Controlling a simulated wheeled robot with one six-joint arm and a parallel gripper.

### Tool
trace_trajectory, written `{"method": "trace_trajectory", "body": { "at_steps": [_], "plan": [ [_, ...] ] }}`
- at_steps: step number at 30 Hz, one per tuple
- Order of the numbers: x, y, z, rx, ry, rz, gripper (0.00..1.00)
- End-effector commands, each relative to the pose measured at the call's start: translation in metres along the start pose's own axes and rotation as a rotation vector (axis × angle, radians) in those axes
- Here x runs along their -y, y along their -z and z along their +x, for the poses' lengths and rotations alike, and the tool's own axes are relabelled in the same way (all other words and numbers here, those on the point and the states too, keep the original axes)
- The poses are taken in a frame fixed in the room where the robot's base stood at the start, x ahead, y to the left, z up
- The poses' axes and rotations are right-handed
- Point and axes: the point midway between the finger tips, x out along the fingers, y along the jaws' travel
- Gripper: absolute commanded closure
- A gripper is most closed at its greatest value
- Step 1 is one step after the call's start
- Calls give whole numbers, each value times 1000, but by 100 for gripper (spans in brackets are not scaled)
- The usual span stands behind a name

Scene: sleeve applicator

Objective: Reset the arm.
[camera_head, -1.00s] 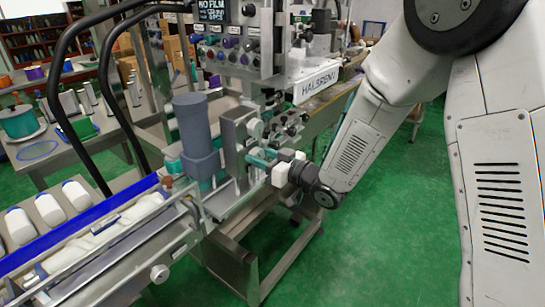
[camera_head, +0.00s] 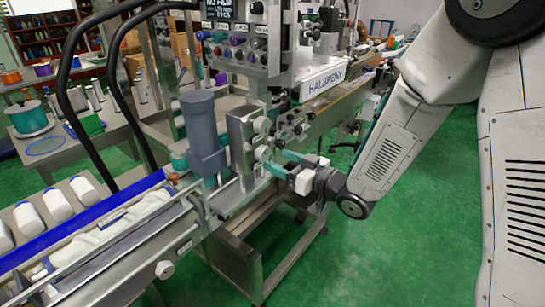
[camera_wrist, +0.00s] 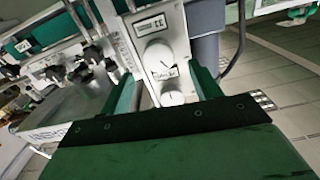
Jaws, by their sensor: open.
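My gripper (camera_head: 279,160) has two teal fingers, spread apart with nothing between them. It is just right of the sleeve applicator's steel control box (camera_head: 240,145), pointing at its dials. In the wrist view the green fingers (camera_wrist: 165,88) stand either side of the box's front face. A white upper dial (camera_wrist: 160,60) and a smaller lower dial (camera_wrist: 172,97) show between them. The dials also show in the head view, the upper dial (camera_head: 262,125) above the lower dial (camera_head: 263,153). Any contact with the box cannot be told.
A grey cylinder (camera_head: 203,125) stands left of the box. A conveyor with a blue rail (camera_head: 90,225) and white bottles (camera_head: 57,206) is at the lower left. A button panel (camera_head: 235,45) and the HALBREN sign (camera_head: 325,82) are above. Green floor (camera_head: 400,240) is clear at right.

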Motion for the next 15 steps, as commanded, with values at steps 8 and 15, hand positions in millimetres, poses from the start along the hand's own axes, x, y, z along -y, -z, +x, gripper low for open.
{"method": "trace_trajectory", "body": {
  "at_steps": [8,15],
  "plan": [
    [0,0,-25,0,0,1,37],
    [0,0,-26,0,1,0,37]
  ]
}}
